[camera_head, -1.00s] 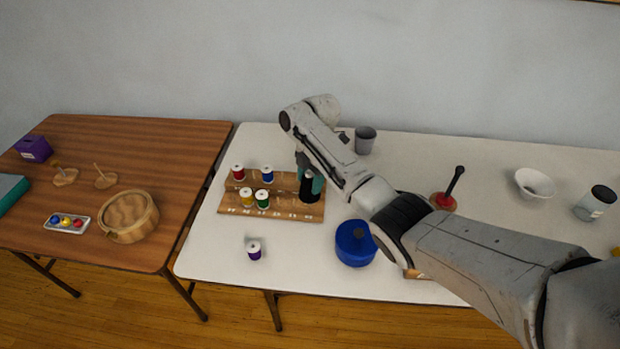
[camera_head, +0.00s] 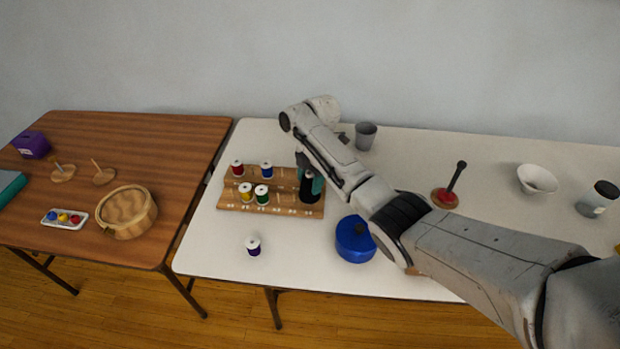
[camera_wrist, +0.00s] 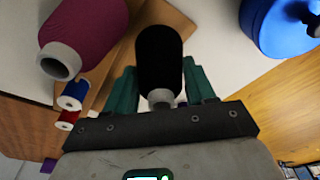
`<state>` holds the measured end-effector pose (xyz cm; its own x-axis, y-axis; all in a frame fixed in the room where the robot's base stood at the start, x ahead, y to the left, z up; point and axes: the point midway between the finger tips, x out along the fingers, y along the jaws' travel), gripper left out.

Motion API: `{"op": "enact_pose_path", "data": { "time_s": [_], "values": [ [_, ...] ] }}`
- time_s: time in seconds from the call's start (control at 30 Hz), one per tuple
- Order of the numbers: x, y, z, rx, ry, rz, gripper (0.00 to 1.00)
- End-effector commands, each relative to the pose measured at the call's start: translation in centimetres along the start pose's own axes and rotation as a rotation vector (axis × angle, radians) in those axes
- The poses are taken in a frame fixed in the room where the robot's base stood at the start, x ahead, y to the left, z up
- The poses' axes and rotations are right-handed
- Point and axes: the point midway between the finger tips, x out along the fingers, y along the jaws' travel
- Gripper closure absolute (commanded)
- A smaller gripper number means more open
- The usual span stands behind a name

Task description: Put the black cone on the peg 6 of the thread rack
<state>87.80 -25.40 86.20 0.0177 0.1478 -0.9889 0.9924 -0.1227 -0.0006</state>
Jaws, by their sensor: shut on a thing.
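The black cone (camera_head: 309,192) is upright at the right end of the thread rack (camera_head: 231,207), over its front row. My gripper (camera_head: 312,180) is shut on it, with a teal finger on each side. In the wrist view the black cone (camera_wrist: 159,50) sits between the teal fingers of my gripper (camera_wrist: 159,72). The cone's base and the peg under it are hidden, so I cannot tell whether the cone is around the peg. A maroon cone (camera_wrist: 88,28) stands beside it in the wrist view; the arm hides it in the head view.
Red (camera_head: 237,168), blue (camera_head: 267,170), yellow (camera_head: 245,193) and green (camera_head: 262,195) spools stand on the rack's left part. A purple spool (camera_head: 254,247) and a blue pot (camera_head: 355,240) stand in front. A grey cup (camera_head: 366,136) stands behind.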

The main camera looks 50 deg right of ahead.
Motion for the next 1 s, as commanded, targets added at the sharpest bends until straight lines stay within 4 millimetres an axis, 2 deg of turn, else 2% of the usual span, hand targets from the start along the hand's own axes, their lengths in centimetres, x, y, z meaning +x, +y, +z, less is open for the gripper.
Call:
{"op": "enact_pose_path", "data": {
  "time_s": [0.5, 0.83, 0.87, 1.0],
  "values": [
    [1.5, 0.0, 0.2, 0.000, 0.000, 0.000, 0.78],
    [1.5, 0.0, 0.2, 0.000, 0.000, 0.001, 0.78],
    [1.5, 0.0, 0.2, 0.000, 0.000, 0.001, 0.43],
    [1.5, 0.0, 0.2, 0.000, 0.000, 0.001, 0.29]
  ]
}}
